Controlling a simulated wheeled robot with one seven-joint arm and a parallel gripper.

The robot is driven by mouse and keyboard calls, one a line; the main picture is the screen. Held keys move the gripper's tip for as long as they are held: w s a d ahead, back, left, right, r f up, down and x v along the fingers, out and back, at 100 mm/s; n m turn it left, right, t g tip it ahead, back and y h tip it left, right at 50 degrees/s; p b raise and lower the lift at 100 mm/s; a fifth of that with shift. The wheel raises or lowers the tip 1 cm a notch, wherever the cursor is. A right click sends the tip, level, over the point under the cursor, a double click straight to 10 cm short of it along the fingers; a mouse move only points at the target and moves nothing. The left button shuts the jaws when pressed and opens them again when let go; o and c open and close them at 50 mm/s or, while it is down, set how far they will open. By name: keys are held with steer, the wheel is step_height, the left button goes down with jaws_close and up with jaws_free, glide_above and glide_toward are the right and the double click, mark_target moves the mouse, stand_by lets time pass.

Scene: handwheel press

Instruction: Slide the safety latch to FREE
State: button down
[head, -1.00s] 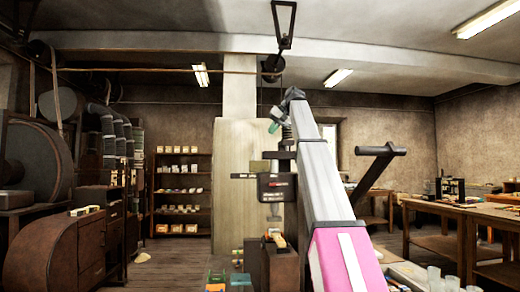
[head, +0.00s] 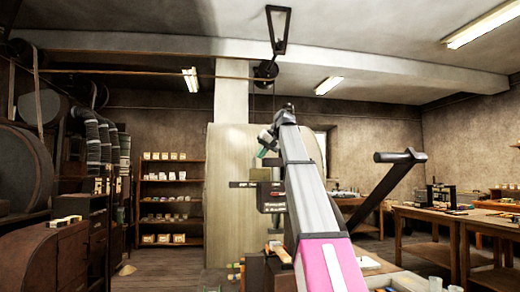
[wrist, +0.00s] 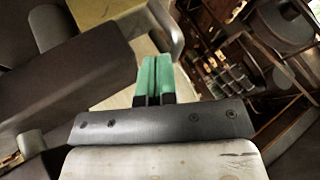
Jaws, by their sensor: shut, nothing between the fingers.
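The press head (head: 271,196) is a dark block with a pale-marked bar, in front of a pale panel in the head view. My arm hides its right part. I cannot make out the safety latch or its FREE mark in either view. My gripper (head: 262,153) has green fingertips and is above the press head, apart from it as far as I can tell. In the wrist view my gripper (wrist: 155,80) is shut and empty, fingertips side by side. A dark block (wrist: 62,82) fills the left of that view, close to the fingers.
A dark bar with a round end (head: 400,157) rises right of my arm; I cannot tell what it belongs to. Workbenches (head: 440,212) stand at the right, a shelf (head: 170,200) at the back left. Brown cabinets (head: 45,262) stand at the left.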

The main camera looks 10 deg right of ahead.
steer(key=shift+f, duration=0.1)
steer(key=shift+a, duration=0.15)
steer(key=shift+a, duration=2)
